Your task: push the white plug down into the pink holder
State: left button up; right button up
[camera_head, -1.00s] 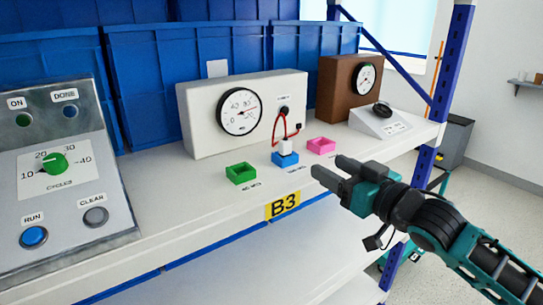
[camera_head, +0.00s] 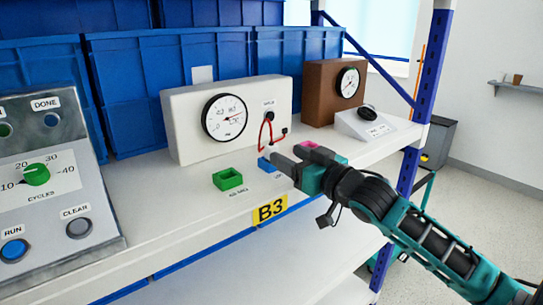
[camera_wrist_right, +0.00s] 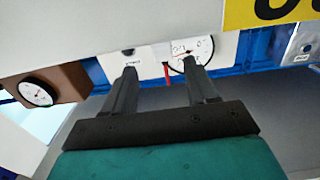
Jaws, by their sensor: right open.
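My right gripper (camera_head: 284,156) is open, its fingers pointing left over the shelf in front of the holders. In the right wrist view its two fingers (camera_wrist_right: 160,66) are spread with a gap between them. The pink holder (camera_head: 318,149) is partly hidden behind the right gripper. The blue holder (camera_head: 264,164) shows just left of the fingertips. The white plug (camera_head: 266,151), on a red cable, is mostly hidden by the fingers, at the blue holder; I cannot tell how it sits. My left gripper is not in view.
A green holder (camera_head: 228,180) stands left of the blue one. Behind are a white gauge box (camera_head: 180,130), a brown gauge box (camera_head: 318,85) and a sloped white knob box (camera_head: 372,128). A grey control panel (camera_head: 70,210) fills the left. Blue bins (camera_head: 130,100) line the back.

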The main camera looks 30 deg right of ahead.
aim_at(272, 148)
jog(key=shift+w+a, duration=0.25)
jog(key=shift+w, duration=1)
jog(key=shift+w+a, duration=0.2)
jog(key=shift+w, duration=1)
grip_shut()
